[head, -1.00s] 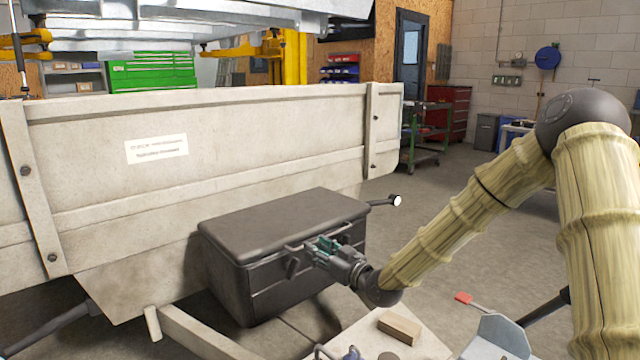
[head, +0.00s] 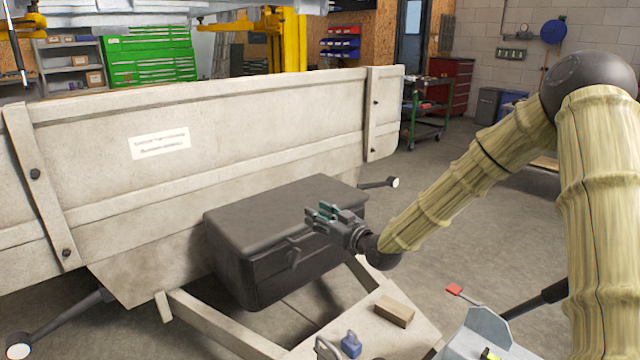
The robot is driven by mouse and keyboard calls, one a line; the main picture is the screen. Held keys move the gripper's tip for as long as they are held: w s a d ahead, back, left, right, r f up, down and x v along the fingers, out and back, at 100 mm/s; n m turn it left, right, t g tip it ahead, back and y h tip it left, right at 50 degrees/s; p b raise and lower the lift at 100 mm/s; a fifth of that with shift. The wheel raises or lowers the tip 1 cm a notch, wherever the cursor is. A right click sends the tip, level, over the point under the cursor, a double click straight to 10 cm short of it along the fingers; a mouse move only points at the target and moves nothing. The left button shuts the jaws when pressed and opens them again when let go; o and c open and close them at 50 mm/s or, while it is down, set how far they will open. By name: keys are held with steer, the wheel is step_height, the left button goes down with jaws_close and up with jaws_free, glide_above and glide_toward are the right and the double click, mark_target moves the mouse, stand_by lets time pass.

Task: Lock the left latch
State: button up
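A dark grey storage box (head: 250,225) sits on the trailer frame in front of the trailer's front wall. Its lid looks closed. The left latch (head: 294,252) is a small dark lever on the box's front face, just under the lid edge; it stands out from the face, and its exact angle is hard to tell. My gripper (head: 318,214) is at the upper right of this latch, in front of the lid, apart from the latch. Its teal-padded fingers look spread, with nothing between them. The front face's right part is hidden behind my gripper and wrist.
The pale trailer wall (head: 220,140) rises behind the box. A wooden block (head: 394,310) and a blue hitch part (head: 351,344) are on the frame in front. A red-ended lever (head: 455,289) stands at the right. A black bar with a white end (head: 392,182) juts out beside the box.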

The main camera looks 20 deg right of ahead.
step_height(320, 180, up, 7)
steer(key=p, duration=0.6)
stand_by(0.3)
